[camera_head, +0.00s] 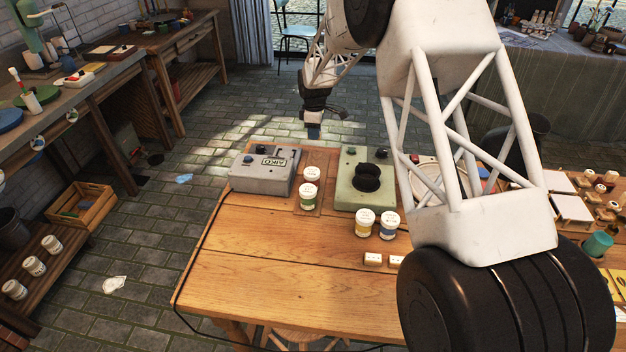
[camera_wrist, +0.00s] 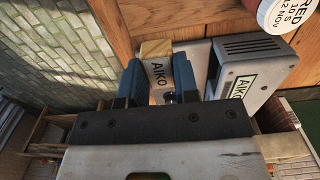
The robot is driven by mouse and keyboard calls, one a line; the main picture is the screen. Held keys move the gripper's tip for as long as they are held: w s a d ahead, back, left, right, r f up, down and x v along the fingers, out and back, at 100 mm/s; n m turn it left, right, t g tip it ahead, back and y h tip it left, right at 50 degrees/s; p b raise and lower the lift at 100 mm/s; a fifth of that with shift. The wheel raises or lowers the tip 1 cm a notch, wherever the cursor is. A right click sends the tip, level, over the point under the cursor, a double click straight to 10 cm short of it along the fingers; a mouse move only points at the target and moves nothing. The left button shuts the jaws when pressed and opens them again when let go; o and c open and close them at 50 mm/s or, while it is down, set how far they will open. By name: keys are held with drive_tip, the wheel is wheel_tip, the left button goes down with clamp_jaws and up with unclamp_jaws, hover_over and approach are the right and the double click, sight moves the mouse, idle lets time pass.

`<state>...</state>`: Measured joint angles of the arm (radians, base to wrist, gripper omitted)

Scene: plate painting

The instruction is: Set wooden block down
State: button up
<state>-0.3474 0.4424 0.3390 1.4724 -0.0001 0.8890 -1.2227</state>
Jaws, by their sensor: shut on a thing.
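My gripper (camera_head: 313,132) hangs just beyond the far edge of the table, behind the grey AIKO box (camera_head: 252,177), in the head view. In the wrist view its two blue fingers (camera_wrist: 158,75) stand apart with a pale wooden block (camera_wrist: 155,49) showing between their tips. The gripper is shut on this block. A light grey face with an AIKO label shows just beside and below the block; I cannot tell what it belongs to. The block cannot be made out in the head view.
The wooden table (camera_head: 250,270) is clear at its front left. A green device (camera_head: 350,199) with a black round part stands right of the grey box. White-lidded jars (camera_head: 309,192) stand between them, and more jars (camera_head: 363,222) in front. A crate (camera_head: 80,208) sits at left.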

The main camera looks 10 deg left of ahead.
drive_tip(key=shift+s+d+f, duration=0.1)
drive_tip(key=shift+d, duration=0.55)
hover_over(318, 162)
drive_tip(key=shift+f, duration=3.1)
drive_tip(key=shift+f, duration=0.1)
drive_tip(key=shift+f, duration=1.8)
drive_tip(key=shift+f, duration=0.1)
drive_tip(key=o, duration=1)
drive_tip(key=shift+c, duration=0.2)
